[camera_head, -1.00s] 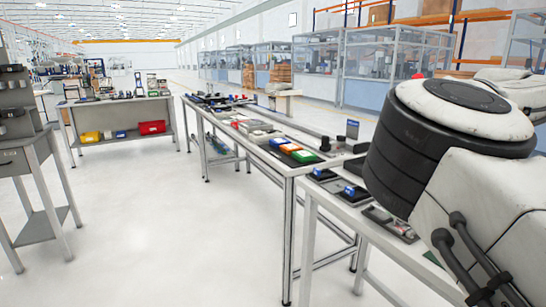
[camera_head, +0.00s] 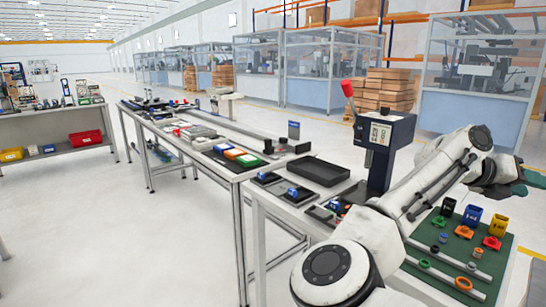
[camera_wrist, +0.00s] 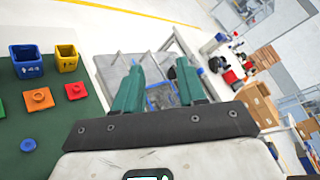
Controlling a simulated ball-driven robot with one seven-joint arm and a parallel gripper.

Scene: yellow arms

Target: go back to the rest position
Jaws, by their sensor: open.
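My gripper (camera_head: 525,182) is at the right edge of the head view, at the end of my white arm, which stretches away over the right-hand table. Its green fingers also show in the wrist view (camera_wrist: 160,88), spread apart with nothing held between them. Beyond the gap, at a distance, is a grey surface with a blue-edged object that I cannot make out. The gripper is beyond the green mat (camera_head: 422,279) in the head view.
Small bins and rings sit on the mat, including a blue bin (camera_head: 471,215) and a yellow bin (camera_head: 497,225). A press with a red knob (camera_head: 382,150) and a black tray (camera_head: 317,170) stand near my arm. Stacked cartons (camera_head: 390,88) are behind. The floor at left is clear.

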